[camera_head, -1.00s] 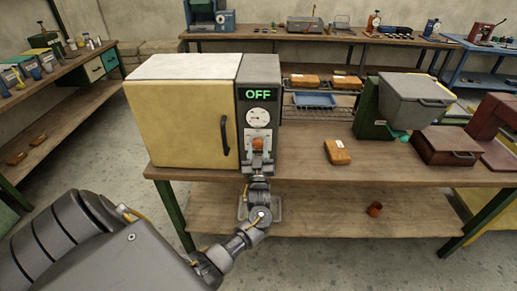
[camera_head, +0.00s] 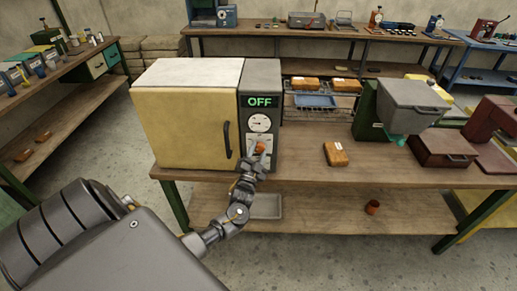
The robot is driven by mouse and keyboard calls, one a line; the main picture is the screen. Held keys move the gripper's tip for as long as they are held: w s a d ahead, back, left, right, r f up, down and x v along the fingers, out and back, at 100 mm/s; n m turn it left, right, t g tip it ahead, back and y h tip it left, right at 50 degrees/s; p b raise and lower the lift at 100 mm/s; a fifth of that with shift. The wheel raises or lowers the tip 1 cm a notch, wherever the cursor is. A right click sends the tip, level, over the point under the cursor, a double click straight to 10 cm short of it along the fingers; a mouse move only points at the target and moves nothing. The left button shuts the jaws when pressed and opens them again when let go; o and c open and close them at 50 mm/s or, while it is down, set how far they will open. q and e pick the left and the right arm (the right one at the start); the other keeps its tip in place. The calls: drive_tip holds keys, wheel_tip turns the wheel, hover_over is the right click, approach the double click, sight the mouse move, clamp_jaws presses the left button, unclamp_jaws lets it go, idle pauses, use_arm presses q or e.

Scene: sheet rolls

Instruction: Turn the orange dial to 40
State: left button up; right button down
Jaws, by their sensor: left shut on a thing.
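The orange dial (camera_head: 260,147) is a small round knob on the grey control panel (camera_head: 268,93) at the right side of a yellow oven. The green display (camera_head: 263,102) above it reads OFF. A white round gauge (camera_head: 260,123) sits between the display and the dial. My left gripper (camera_head: 257,150) is at the dial, shut on it, with its wrist rolled and tilted. The fingers hide part of the dial and the markings around it. My right gripper is not in view.
The yellow oven (camera_head: 186,115) has a closed door with a dark vertical handle (camera_head: 227,139). An orange package (camera_head: 335,154) lies on the wooden bench to the right. A wire rack (camera_head: 307,112) with packages stands behind it. Bench space between is clear.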

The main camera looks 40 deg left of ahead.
use_arm(q)
drive_tip(key=shift+m+h+p, duration=0.4)
drive_tip(key=shift+m+p, duration=0.1)
drive_tip(key=shift+m, duration=0.5)
drive_tip(key=o, duration=1)
drive_tip(key=b+v, duration=0.3)
drive_tip(key=v, duration=0.7)
drive_tip(key=shift+s+d, duration=0.2)
drive_tip(key=shift+s, duration=0.1)
